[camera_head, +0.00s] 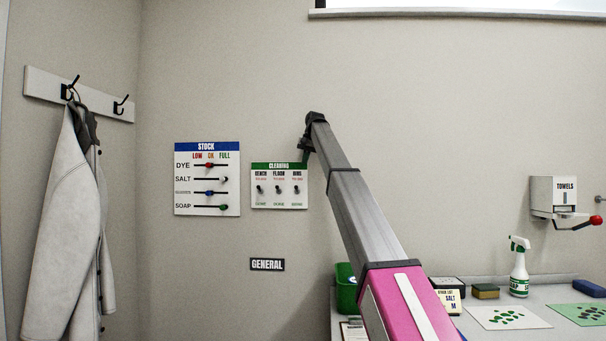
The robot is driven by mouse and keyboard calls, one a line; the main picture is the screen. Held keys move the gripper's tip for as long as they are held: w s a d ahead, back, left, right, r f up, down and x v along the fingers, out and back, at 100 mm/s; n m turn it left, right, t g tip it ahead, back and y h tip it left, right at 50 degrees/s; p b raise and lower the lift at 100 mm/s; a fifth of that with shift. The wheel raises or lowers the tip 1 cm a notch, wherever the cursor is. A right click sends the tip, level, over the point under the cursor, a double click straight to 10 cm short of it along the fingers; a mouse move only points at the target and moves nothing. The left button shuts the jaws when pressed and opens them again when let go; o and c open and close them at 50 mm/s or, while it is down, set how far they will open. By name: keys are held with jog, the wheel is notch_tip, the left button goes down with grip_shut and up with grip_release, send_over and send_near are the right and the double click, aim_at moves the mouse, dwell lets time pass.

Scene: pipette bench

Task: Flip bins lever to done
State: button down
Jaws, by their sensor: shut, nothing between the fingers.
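The cleaning board (279,202) hangs on the back wall, with a green header and three columns for bench, floor and bins. Each column has a small dark lever, with red text above and green "done" text below. The bins lever (296,189) is in the right column. All three levers look alike, but they are too small to tell their exact position. My gripper (304,148) is at the end of my extended arm, above the board's upper right corner. It is shut and empty. Whether it touches the board cannot be told.
A stock board (207,205) with sliders hangs left of the cleaning board. A general sign (267,264) is below. A coat (70,220) hangs at far left. The bench (456,319) at lower right holds a green bin (346,289) and a spray bottle (519,268). A towel dispenser (555,196) is at right.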

jog(key=x, duration=0.9)
jog(key=shift+w+a+f, duration=0.1)
jog(key=shift+a+f, duration=0.05)
jog(key=shift+f, duration=0.15)
jog(key=shift+s+f+t, duration=0.1)
jog(key=shift+s+t, duration=0.1)
jog(key=shift+t, duration=0.4)
